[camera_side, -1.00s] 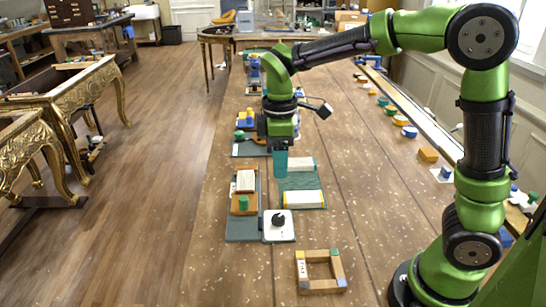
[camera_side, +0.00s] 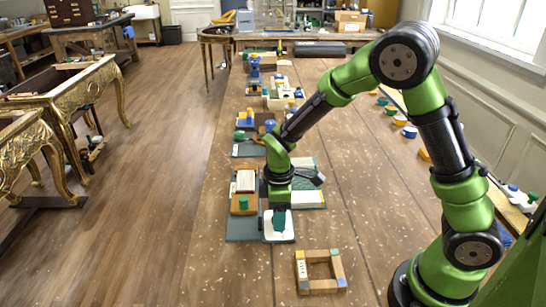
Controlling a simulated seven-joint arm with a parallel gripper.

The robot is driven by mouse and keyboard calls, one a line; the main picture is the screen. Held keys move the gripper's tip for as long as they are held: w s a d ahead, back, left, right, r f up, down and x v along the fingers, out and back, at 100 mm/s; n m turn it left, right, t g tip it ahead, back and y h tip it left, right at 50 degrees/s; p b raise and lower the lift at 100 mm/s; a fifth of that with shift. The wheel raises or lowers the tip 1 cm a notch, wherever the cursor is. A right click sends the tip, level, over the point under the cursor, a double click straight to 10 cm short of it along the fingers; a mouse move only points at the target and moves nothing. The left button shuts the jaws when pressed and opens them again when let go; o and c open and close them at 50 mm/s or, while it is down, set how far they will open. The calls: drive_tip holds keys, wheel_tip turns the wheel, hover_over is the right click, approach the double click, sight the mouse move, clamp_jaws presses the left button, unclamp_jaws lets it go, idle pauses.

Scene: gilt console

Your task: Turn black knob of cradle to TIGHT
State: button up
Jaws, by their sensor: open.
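The cradle (camera_side: 243,226) stands on the table's left part: a grey-green board with an orange and white block and a green knob (camera_side: 244,203). A white plate (camera_side: 286,235) is at its front right. My gripper (camera_side: 279,219) points down over this plate, with its teal fingers low around where the black knob sits. The knob is hidden by the fingers now, so its angle and any contact cannot be seen. The gripper is open. No TIGHT mark can be read at this size.
A square wooden frame (camera_side: 320,284) lies in front. A green mat with a pale block (camera_side: 308,197) is just behind and right of my gripper. More coloured fixtures (camera_side: 256,128) line the table's left edge farther back. The table's middle right is clear.

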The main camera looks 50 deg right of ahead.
drive_tip(key=shift+f, duration=0.1)
drive_tip(key=shift+c, duration=0.3)
drive_tip(key=c, duration=1)
drive_tip(key=shift+m, duration=0.3)
drive_tip(key=m, duration=1.3)
drive_tip(key=shift+m, duration=2.1)
